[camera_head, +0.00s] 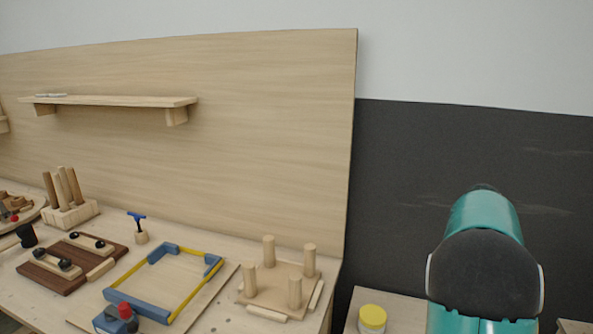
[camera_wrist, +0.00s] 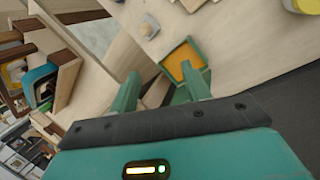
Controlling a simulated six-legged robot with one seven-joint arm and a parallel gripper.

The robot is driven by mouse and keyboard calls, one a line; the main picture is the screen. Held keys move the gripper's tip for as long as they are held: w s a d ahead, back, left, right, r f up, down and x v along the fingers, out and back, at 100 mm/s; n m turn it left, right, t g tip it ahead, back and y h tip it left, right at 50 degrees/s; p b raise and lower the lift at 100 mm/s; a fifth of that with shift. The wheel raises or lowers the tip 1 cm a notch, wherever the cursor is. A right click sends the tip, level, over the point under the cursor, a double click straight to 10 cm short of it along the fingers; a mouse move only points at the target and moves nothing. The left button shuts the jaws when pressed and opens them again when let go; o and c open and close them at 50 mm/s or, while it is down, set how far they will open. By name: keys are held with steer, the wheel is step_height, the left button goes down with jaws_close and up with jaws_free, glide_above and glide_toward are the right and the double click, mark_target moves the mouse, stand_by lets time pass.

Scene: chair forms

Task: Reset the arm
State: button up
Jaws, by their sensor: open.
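My teal arm stands at the right of the head view, and its end link hides what lies behind it. My gripper (camera_wrist: 160,82) shows in the wrist view as two green fingers spread apart. It is open. Nothing is clearly held between the fingers. A small green box with an orange inside (camera_wrist: 184,62) shows just beyond the right finger; I cannot tell how far below it is.
The wooden workbench (camera_head: 208,318) holds a pegged wooden form (camera_head: 277,277), a blue and yellow frame (camera_head: 152,314), a dark-wood board (camera_head: 40,283) and a blue-handled tool (camera_head: 137,217). A yellow-lidded jar (camera_head: 372,319) stands right of it. A shelf (camera_head: 120,101) juts from the panel.

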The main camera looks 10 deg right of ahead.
steer(key=s+a+r+n+t, duration=0.2)
steer(key=a+r+n+t, duration=0.1)
steer(key=a, duration=0.7)
steer(key=s+a+r+n+t, duration=0.1)
steer(key=a+r+n+t, duration=0.15)
steer(key=a, duration=0.75)
steer(key=s+a+n+t, duration=0.2)
steer(key=s+a, duration=0.3)
steer(key=a, duration=0.3)
steer(key=s+a+f+n+t, duration=0.1)
steer(key=s+a+n+t, duration=0.1)
steer(key=s+a+n, duration=0.3)
steer(key=a, duration=0.3)
steer(key=shift+s+y, duration=0.4)
steer(key=shift+a, duration=0.1)
steer(key=shift+c, duration=1.2)
